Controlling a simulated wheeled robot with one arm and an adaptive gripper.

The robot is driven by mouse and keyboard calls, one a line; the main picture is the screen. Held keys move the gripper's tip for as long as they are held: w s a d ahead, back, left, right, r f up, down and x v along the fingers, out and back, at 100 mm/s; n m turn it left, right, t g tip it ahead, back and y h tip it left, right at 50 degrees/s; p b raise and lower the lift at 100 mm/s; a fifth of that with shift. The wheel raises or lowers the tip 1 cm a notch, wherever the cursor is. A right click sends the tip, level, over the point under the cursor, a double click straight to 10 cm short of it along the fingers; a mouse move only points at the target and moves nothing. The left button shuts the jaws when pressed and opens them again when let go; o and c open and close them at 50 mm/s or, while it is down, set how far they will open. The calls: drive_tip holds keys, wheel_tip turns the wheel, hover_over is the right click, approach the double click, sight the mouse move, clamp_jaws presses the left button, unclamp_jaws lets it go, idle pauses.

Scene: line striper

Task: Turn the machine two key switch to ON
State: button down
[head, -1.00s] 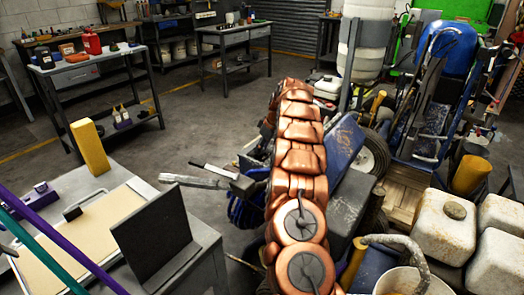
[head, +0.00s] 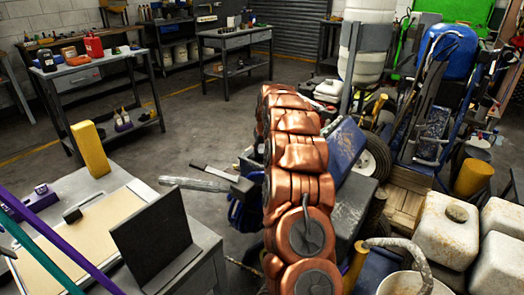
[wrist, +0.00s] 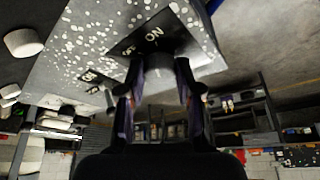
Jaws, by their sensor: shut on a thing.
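In the wrist view, a key switch (wrist: 158,62) with a grey body stands on a dark label plate (wrist: 128,40) marked ON and OFF. My gripper (wrist: 158,82) has a finger on each side of the switch and is shut on it. The key's exact angle is hard to tell in the shadow. A second, smaller switch (wrist: 109,100) with its own label plate (wrist: 91,76) is at the left. Both sit on a grey, paint-speckled panel (wrist: 75,45). In the head view my arm hides the gripper and the switches.
In the head view, a grey bench (head: 205,243) with a dark upright panel (head: 152,237) and a yellow block (head: 90,148) is at left. White jugs (head: 447,228), a bucket (head: 408,284) and a black wheel (head: 376,156) crowd the right. Open floor lies at centre left.

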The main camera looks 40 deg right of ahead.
idle(0.3)
drive_tip(key=c, duration=0.8)
unclamp_jaws()
drive_tip(key=shift+o, duration=0.2)
drive_tip(key=v, duration=1.2)
drive_tip(key=shift+a, duration=0.15)
